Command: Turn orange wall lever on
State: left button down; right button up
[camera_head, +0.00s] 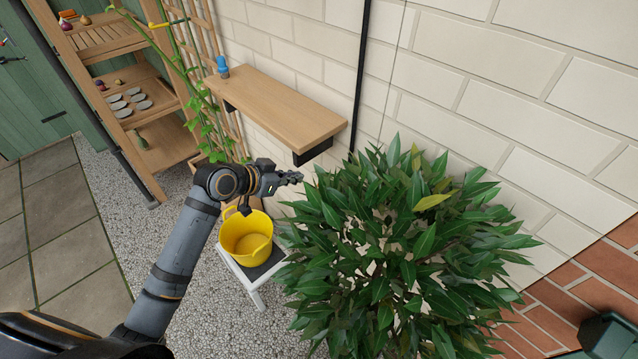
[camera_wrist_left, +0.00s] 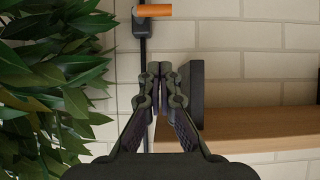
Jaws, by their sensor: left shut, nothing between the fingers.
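The orange lever (camera_wrist_left: 154,11) shows at the top edge of the left wrist view, lying sideways on a dark mount (camera_wrist_left: 146,28) against the pale brick wall. I cannot make out the lever in the head view. My left gripper (camera_head: 291,178) is shut and empty, in front of the wall between the shelf and the bush. In the left wrist view the closed fingertips (camera_wrist_left: 161,72) point toward the wall, below the lever in the picture and apart from it. My right gripper is not in view.
A leafy bush (camera_head: 395,240) stands close to the right of my gripper. A wooden wall shelf (camera_head: 285,105) with a dark bracket (camera_head: 312,150) is just above it. A yellow bucket (camera_head: 246,237) sits on a small stand below. A dark vertical pipe (camera_head: 362,70) runs up the wall.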

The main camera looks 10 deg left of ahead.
pick_arm(q)
jog(key=p, duration=0.1)
send_over(318, 184)
jog(key=s, duration=0.3)
notch_tip(318, 184, down, 5)
jog(key=shift+w+d+f+p, duration=0.15)
jog(key=shift+d+f, duration=0.05)
jog(key=shift+f, duration=0.9)
jog(key=shift+w+d+f+p, duration=0.15)
jog(key=shift+f, duration=0.95)
jog(key=shift+w+a+f+b, duration=0.1)
jog(key=shift+f+b, duration=0.1)
jog(key=shift+b, duration=0.1)
